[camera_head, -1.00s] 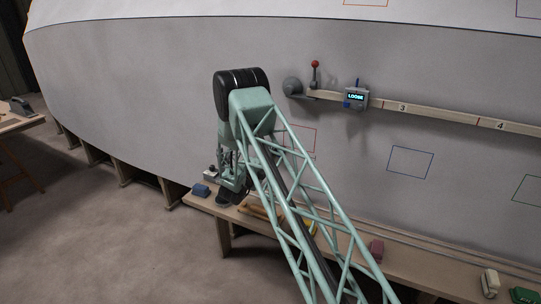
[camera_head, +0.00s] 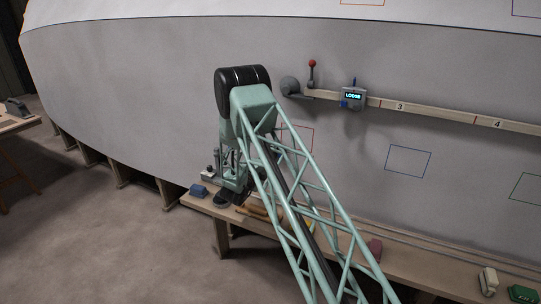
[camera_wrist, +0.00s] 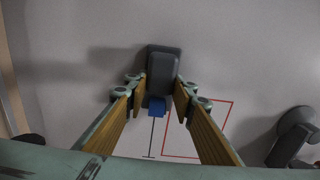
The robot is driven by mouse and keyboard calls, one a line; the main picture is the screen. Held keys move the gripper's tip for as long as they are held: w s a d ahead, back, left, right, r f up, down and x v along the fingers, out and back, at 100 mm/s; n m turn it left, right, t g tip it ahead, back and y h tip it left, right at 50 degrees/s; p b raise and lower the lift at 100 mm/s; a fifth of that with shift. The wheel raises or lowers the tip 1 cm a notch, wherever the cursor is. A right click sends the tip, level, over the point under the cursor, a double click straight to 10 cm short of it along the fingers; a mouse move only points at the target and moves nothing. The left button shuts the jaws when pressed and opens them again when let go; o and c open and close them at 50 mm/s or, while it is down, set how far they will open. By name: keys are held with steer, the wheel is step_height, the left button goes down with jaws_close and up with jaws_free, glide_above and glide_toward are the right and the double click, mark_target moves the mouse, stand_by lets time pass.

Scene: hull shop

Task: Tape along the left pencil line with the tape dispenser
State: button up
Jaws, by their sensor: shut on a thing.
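In the wrist view the tape dispenser (camera_wrist: 165,66), a dark grey body with a blue end (camera_wrist: 157,106), sits between the fingertips of my gripper (camera_wrist: 160,88), which is shut on it. It is against or close to the pale hull; I cannot tell whether it touches. A thin dark pencil line (camera_wrist: 152,138) runs from beneath the blue end to a short cross tick lower down. The dispenser hides any part of the line beyond. In the head view my arm hides most of the gripper, and the dispenser is not clear there.
A red outlined square (camera_wrist: 199,128) lies just right of the line. On the hull (camera_head: 150,90), a numbered batten (camera_head: 430,110) carries a box reading LOOSE (camera_head: 353,97), near a red-knobbed lever (camera_head: 312,73).

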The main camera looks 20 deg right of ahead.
steer(key=shift+s+d, duration=0.1)
steer(key=shift+d, duration=0.05)
steer(key=shift+s+d, duration=0.85)
steer(key=shift+s, duration=0.25)
steer(key=shift+s+d, duration=0.95)
steer(key=shift+s, duration=0.1)
steer(key=shift+s, duration=0.1)
steer(key=shift+s+d, duration=0.95)
steer(key=shift+s, duration=0.1)
steer(key=shift+s+d, duration=0.9)
steer(key=shift+s, duration=0.25)
